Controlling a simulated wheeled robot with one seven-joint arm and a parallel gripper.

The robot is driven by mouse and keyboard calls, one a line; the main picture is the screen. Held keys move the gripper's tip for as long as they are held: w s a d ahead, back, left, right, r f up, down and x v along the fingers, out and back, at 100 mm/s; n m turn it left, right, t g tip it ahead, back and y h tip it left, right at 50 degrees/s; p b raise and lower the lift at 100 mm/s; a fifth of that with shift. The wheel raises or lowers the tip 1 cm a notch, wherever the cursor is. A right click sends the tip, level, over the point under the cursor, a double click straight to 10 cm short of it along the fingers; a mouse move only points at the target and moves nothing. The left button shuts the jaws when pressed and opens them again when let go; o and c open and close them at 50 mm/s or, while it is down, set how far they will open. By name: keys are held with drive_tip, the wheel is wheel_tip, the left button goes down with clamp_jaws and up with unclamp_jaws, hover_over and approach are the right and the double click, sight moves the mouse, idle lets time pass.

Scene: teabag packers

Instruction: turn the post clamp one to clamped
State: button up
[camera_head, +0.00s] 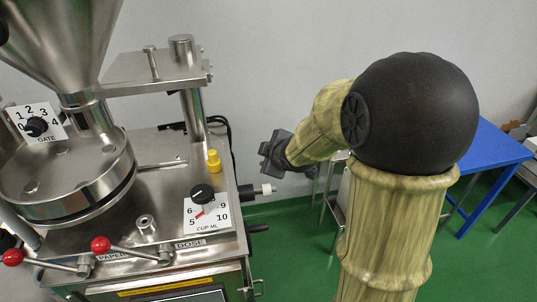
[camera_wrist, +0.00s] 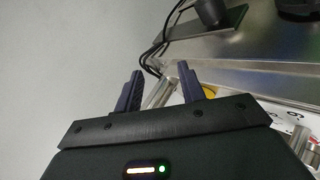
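The steel machine (camera_head: 160,220) fills the left of the head view. A thick upright post (camera_head: 193,115) carries a bracket, with a thin pin (camera_head: 151,62) beside the post's top. A white-tipped rod (camera_head: 267,189) sticks out from a black block on the machine's right side; a black handle (camera_head: 258,228) sits below it. No label marks which part is post clamp one. My gripper (camera_head: 272,150) is in the air right of the post, above the rod. In the wrist view my gripper (camera_wrist: 160,68) is open, with a pale rod (camera_wrist: 160,93) showing between its fingers; contact cannot be told.
A yellow knob (camera_head: 213,161) and a black dial (camera_head: 202,194) are on the machine's top. Two red-knobbed levers (camera_head: 101,244) are at its front. Dark cables (camera_head: 222,123) run behind the post. A blue table (camera_head: 490,150) stands at the right.

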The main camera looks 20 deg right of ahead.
drive_tip(key=shift+s+f, duration=0.1)
drive_tip(key=s+f+m+g, duration=0.2)
drive_tip(key=s+m, duration=0.2)
drive_tip(key=s, duration=0.2)
drive_tip(key=s+f+m+g, duration=0.3)
drive_tip(key=s+m, duration=0.1)
drive_tip(key=s, duration=0.3)
drive_tip(key=s+f+m+g+h, duration=0.1)
drive_tip(key=s+f+m+g, duration=0.1)
drive_tip(key=s, duration=0.5)
drive_tip(key=shift+a+f+m+g, duration=0.15)
drive_tip(key=shift+f+m+g, duration=0.1)
drive_tip(key=shift+m, duration=0.45)
drive_tip(key=shift+a+f+m+g, duration=0.15)
drive_tip(key=shift+f+m, duration=0.1)
drive_tip(key=shift+m, duration=0.45)
